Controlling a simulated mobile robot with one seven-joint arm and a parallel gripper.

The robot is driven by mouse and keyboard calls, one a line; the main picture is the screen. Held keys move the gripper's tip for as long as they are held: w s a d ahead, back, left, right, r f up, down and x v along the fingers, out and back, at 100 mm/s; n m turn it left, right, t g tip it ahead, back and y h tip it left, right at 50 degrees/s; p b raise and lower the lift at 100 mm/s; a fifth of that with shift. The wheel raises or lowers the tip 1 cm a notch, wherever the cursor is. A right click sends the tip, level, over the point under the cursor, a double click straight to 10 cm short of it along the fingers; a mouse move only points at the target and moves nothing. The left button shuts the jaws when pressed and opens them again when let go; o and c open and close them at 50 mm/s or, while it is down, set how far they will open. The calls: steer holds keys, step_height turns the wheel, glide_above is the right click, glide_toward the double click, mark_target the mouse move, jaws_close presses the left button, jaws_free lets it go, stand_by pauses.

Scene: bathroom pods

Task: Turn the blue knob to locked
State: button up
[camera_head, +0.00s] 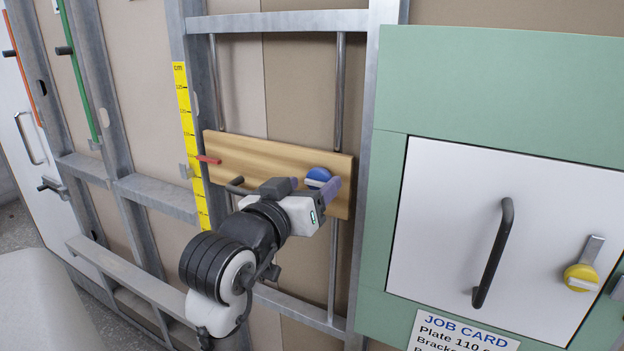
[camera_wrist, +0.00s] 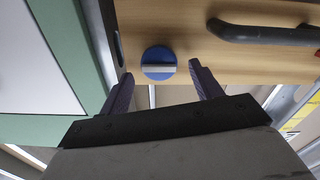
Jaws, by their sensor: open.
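The blue knob (camera_head: 318,174) is a round disc on the right part of a wooden board (camera_head: 240,155); it is partly hidden by my gripper in the head view. In the wrist view the blue knob (camera_wrist: 158,54) shows whole, with a pale grip bar (camera_wrist: 158,69) running level across it. My gripper (camera_head: 314,184) is open in front of the board. In the wrist view my gripper (camera_wrist: 160,70) has one finger on each side of the knob, with gaps between, and holds nothing. I see no locked mark.
A dark handle (camera_wrist: 262,34) and a red lever (camera_head: 209,159) sit on the same board, left of the knob in the head view. A green panel (camera_head: 480,85) stands to the right, with a white door (camera_head: 440,220), black pull handle (camera_head: 494,255) and yellow knob (camera_head: 580,278).

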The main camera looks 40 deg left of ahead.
steer(key=shift+w+a, duration=0.15)
steer(key=shift+w, duration=0.55)
steer(key=c, duration=1)
steer(key=shift+o, duration=0.2)
